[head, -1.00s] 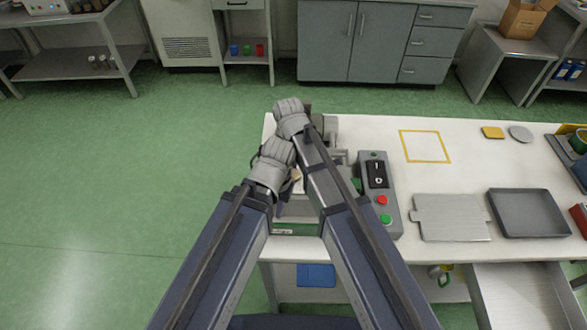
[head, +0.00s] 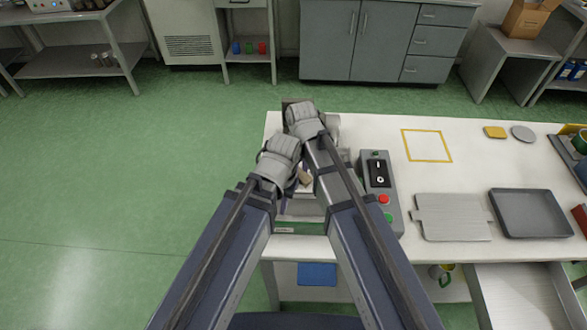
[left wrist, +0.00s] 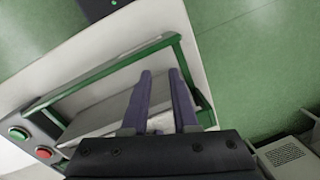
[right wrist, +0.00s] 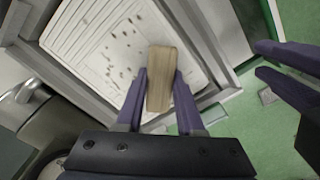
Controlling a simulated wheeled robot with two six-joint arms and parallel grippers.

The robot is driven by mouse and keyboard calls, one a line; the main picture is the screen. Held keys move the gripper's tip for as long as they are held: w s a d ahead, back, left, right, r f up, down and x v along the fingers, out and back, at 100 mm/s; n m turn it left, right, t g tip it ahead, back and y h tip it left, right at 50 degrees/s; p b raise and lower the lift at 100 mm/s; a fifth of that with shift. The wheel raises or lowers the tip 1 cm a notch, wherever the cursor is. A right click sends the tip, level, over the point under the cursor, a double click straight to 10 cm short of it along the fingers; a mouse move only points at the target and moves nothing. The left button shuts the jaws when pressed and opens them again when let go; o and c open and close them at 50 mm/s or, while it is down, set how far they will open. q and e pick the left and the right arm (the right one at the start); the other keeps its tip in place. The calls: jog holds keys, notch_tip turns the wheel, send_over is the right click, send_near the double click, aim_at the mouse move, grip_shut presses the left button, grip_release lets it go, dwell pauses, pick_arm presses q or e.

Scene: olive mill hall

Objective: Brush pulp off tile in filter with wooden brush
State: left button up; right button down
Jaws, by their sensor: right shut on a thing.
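The wooden brush (right wrist: 160,78) is a tan block between the fingers of my right gripper (right wrist: 160,76), which is shut on it. The white ribbed tile (right wrist: 100,62) lies inside the grey frame of the filter (right wrist: 187,38), with several dark pulp specks (right wrist: 122,74) on it. The brush is over the tile's lower right part in the right wrist view; I cannot tell whether it touches. My left gripper (left wrist: 159,73) is open and empty above the filter's green-edged end. In the head view my arms hide most of the filter, and a bit of the brush (head: 305,179) shows.
A control box (head: 378,188) with a switch and red and green buttons stands right of the filter. Further right are a grey plate (head: 450,217), a dark tray (head: 530,212) and a yellow outlined square (head: 427,146). The green floor at left is clear.

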jog(key=shift+d, duration=0.1)
jog(key=shift+w+d, duration=0.1)
jog(key=shift+d, duration=0.05)
jog(key=shift+w+d+f, duration=0.1)
jog(key=shift+d, duration=1.5)
jog(key=shift+d, duration=0.1)
jog(key=shift+d, duration=3.4)
